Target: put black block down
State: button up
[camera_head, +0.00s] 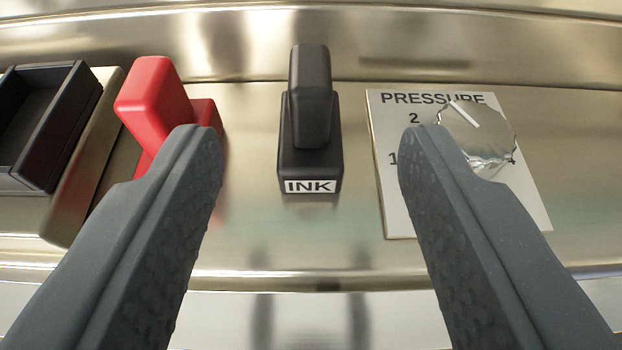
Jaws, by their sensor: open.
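A black block (311,105) with a raised upright part stands on the metal panel in the middle of the view. Its front carries a white label (310,186) reading INK. My gripper (312,140) is open, with one grey finger to the left of the block and one to the right. There is a clear gap between each fingertip and the block, and nothing is held. The fingers look nearer to the camera than the block; how far their tips are from it in depth I cannot tell.
A red block (155,100) stands on the left, partly hidden by the left finger. A black open tray (72,130) is at the far left. A PRESSURE plate (395,215) with a silver knob (478,135) is on the right, partly behind the right finger.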

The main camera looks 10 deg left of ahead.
jog(key=shift+b+v, duration=0.4)
jog(key=shift+v, duration=2.25)
jog(key=s+d+r, duration=0.3)
jog(key=d+r, duration=0.1)
jog(key=r, duration=0.8)
jog(key=s+d+r, duration=0.2)
jog(key=d+r, duration=0.1)
jog(key=r, duration=0.9)
jog(key=s+d+r+m+h, duration=0.1)
jog(key=s+d+r, duration=0.2)
jog(key=s+r, duration=0.5)
jog(key=s+d+r+m+t+h, duration=0.1)
jog(key=s+d+r, duration=0.3)
jog(key=s+r, duration=0.4)
notch_tip(320, 180, up, 2)
jog(key=shift+s+r+t+h, duration=0.1)
jog(key=shift+s+t+h, duration=0.2)
jog(key=shift+d, duration=0.15)
notch_tip(320, 180, down, 11)
jog(key=b, duration=1.1)
